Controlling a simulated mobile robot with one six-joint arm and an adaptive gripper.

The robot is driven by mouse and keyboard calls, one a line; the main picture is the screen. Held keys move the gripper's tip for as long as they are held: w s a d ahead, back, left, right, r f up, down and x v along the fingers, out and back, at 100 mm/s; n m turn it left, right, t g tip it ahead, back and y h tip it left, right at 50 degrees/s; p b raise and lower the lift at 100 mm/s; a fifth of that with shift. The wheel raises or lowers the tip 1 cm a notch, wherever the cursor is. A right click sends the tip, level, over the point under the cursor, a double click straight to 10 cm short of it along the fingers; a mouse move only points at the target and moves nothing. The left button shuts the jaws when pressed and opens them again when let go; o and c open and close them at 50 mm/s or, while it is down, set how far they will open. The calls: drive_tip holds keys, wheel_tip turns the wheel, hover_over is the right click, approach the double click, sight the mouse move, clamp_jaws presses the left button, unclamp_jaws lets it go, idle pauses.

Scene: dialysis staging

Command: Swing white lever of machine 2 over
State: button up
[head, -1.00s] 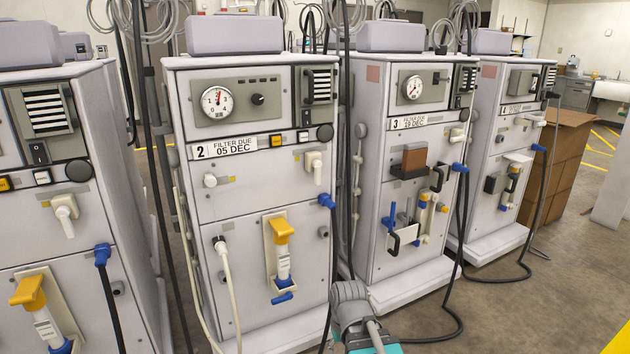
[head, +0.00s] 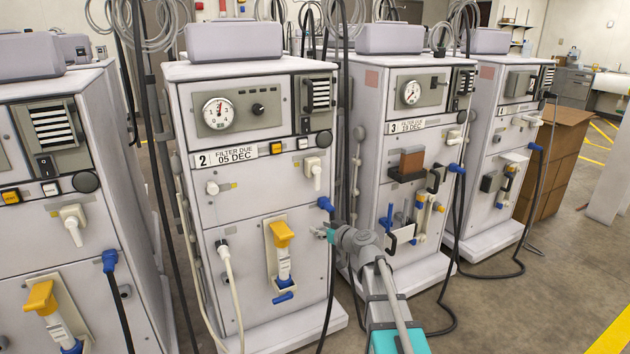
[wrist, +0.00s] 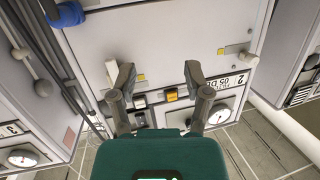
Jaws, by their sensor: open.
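Machine 2 (head: 240,215) stands left of centre in the head view, marked by its "2 FILTER DUE 05 DEC" label. Its white lever (head: 313,168) is at the upper right of its front and hangs downward. In the wrist view, where the machine appears upside down, the white lever (wrist: 111,71) shows beside my left finger, partly covered by it. I cannot tell whether they touch. My gripper (head: 322,233) is in front of the machine's right edge, below the lever in the picture. In the wrist view my gripper (wrist: 160,73) is open, with nothing between its fingers.
A blue connector (head: 325,204) with a dark hose is below the lever. A yellow-handled fitting (head: 282,235) is on the lower panel. A round white knob (head: 212,188) is left of the lever. Machine 3 (head: 375,150) stands close on the right. Open floor (head: 540,290) lies at right.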

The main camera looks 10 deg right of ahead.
sight(318, 186)
drive_tip(key=w+d+r+m+t+h+p, duration=0.1)
drive_tip(key=w+d+r+t+h, duration=0.1)
drive_tip(key=w+d+r+t, duration=0.1)
drive_tip(key=w+d+r, duration=0.1)
drive_tip(key=d+r, duration=0.1)
drive_tip(key=d, duration=0.1)
drive_tip(key=shift+w+r+m+t+h, duration=0.2)
drive_tip(key=shift+w+m+t+h, duration=0.1)
drive_tip(key=shift+w+m, duration=0.1)
drive_tip(key=shift+w, duration=0.15)
drive_tip(key=x, duration=1.3)
drive_tip(key=shift+w+a, duration=0.15)
drive_tip(key=shift+w, duration=0.05)
